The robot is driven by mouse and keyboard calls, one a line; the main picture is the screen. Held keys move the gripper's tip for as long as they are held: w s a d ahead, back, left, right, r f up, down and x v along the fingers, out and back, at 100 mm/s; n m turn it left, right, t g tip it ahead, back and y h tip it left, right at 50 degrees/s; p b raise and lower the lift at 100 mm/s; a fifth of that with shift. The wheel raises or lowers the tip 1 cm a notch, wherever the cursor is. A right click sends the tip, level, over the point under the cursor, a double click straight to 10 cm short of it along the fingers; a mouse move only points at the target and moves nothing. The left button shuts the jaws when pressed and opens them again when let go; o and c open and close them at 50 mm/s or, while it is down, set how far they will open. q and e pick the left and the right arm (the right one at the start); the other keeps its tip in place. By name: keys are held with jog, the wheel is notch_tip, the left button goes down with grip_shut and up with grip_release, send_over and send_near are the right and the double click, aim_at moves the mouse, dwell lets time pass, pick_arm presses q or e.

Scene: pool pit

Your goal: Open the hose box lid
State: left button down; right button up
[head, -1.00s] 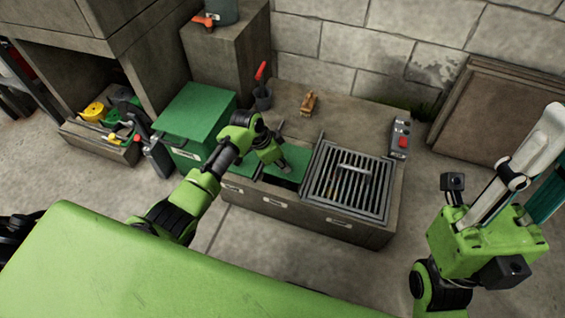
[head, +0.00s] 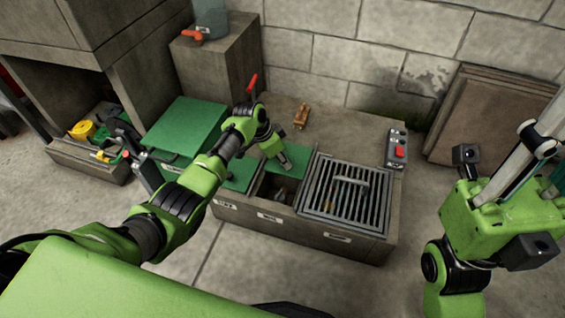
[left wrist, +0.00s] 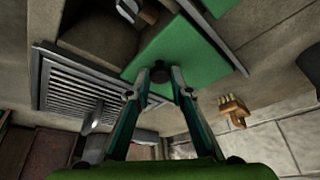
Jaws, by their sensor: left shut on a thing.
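The green lid (head: 293,157) of the middle compartment is raised and tilted back, and the box opening (head: 279,187) under it shows dark with something inside that I cannot make out. My left gripper (head: 282,160) is at the lid. In the left wrist view the green lid (left wrist: 195,55) lies beyond my fingers, which close on a small dark knob (left wrist: 160,76) on it. A small label is on the box front (head: 270,217), too small to read surely. My right gripper (head: 545,140) is at the right edge, away from the box, its fingertips partly cut off.
A barred grate (head: 347,196) covers the compartment to the right. A green bin (head: 187,128) stands to the left. A wooden object (head: 301,116) and a switch box with a red button (head: 397,148) sit behind. The block wall (head: 330,60) bounds the back.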

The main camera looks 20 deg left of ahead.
pick_arm(q)
jog(key=c, duration=1.8)
grip_release()
jog(key=v, duration=1.2)
jog(key=shift+d, duration=0.1)
